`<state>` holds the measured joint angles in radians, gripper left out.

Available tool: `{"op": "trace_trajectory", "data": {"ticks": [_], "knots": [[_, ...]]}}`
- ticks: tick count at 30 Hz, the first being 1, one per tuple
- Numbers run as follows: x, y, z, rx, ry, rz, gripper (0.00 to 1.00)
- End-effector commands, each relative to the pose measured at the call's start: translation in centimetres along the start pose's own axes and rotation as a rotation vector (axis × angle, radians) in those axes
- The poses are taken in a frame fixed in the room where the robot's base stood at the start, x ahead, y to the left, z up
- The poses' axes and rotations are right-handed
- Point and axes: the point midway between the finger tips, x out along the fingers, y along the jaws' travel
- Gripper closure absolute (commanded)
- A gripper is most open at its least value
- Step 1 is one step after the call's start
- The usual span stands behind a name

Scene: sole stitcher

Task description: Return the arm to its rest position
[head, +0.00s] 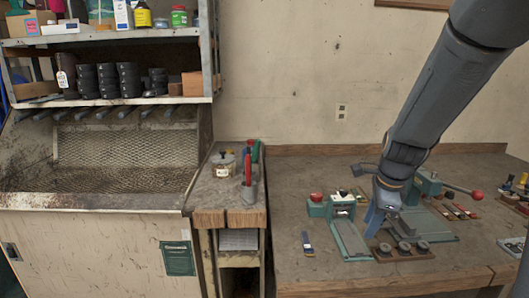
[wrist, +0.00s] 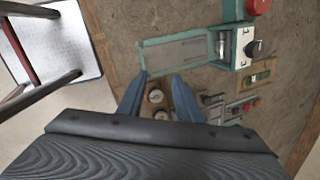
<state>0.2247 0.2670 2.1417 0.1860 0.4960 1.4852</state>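My gripper (head: 377,220) hangs from my grey arm over the workbench (head: 300,180), pointing down in the head view. In the wrist view its two blue fingers (wrist: 158,92) stand apart with nothing held between them. Below them is a wooden block with several round dark pieces (wrist: 156,97), which also shows at the bench front in the head view (head: 403,250). A green-framed machine with a flat grey plate (head: 350,238) lies just left of the gripper; in the wrist view its plate (wrist: 178,54) is beyond the fingertips. The gap between fingertips and block is unclear.
A green clamp with a red-knobbed lever (head: 476,195) stands right of the gripper. A shelf (head: 110,102) and side table (head: 228,195) with a red-and-green tool are farther left. The bench's back left is clear.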

Motion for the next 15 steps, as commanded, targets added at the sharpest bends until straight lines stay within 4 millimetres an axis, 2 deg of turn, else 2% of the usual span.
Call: {"op": "trace_trajectory", "data": {"ticks": [1, 6, 15], "knots": [[-0.1, 1.7, 0.8, -0.135, 0.002, 0.015, 0.68], [-0.2, 7.3, 2.4, -0.639, 0.001, 0.068, 0.68], [-0.6, 16.7, 3.7, -1.48, -0.049, 0.152, 0.68]]}}
